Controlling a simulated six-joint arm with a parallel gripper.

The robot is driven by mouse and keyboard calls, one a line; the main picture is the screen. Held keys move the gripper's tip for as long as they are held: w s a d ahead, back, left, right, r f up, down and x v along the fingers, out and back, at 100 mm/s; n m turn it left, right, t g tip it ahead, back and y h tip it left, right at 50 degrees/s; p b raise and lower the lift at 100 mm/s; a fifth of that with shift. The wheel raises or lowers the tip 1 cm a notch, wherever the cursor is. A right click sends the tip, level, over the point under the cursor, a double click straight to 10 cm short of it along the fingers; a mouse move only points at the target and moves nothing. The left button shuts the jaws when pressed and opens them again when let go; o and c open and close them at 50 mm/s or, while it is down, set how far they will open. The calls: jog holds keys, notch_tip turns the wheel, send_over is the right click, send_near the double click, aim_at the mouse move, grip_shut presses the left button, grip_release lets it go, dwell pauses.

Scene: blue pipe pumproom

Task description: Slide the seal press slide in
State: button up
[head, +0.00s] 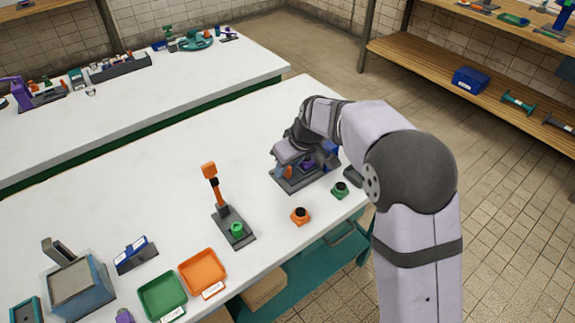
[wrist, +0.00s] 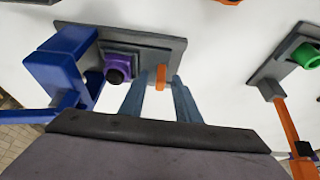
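The seal press stands on a dark grey base plate (wrist: 172,48) in the wrist view, with a blue frame (wrist: 66,62) at its left end. A grey slide carries a purple part (wrist: 117,62) with a black top, outside the frame on its right. An orange upright tab (wrist: 160,78) stands right of the purple part. My gripper (wrist: 162,80) is open, its two fingers on either side of the orange tab with narrow gaps showing. In the head view the press base (head: 298,184) is partly hidden under my gripper and wrist.
Near the press are a green part (head: 340,189) and an orange part (head: 300,216), both black-topped. A fixture with an orange lever (head: 211,181) stands to the left. Orange (head: 203,272) and green (head: 163,297) trays lie at the front. White tabletop between them is clear.

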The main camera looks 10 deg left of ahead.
grip_shut()
jog(key=shift+w+d+p, duration=0.4)
jog(key=shift+w+d, duration=1.7)
jog(key=shift+w, duration=0.05)
grip_release()
